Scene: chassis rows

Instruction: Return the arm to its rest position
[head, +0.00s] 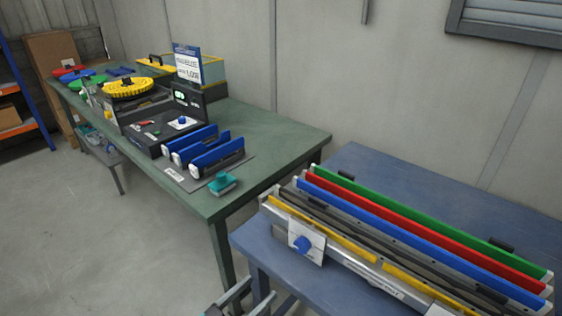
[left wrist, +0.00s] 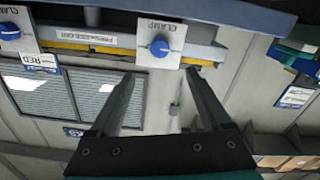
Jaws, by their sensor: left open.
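My left gripper (head: 250,300) shows at the bottom edge of the head view, in front of the blue table's near edge. Its two dark fingers are spread with nothing between them, as the left wrist view (left wrist: 160,75) also shows. A white clamp plate with a blue knob (head: 302,244) is on the front of the rail fixture, beyond and above the gripper. The clamp plate (left wrist: 160,47) appears past the fingertips in the wrist view, apart from them as far as I can tell. My right gripper is in neither view.
The blue table (head: 375,162) carries a long fixture with green (head: 430,220), red (head: 420,235) and blue (head: 410,248) rails. A green table (head: 265,125) at the left holds blue holders (head: 205,150), a teal block (head: 222,183) and a yellow disc (head: 127,88). Open floor (head: 110,240) lies at the left.

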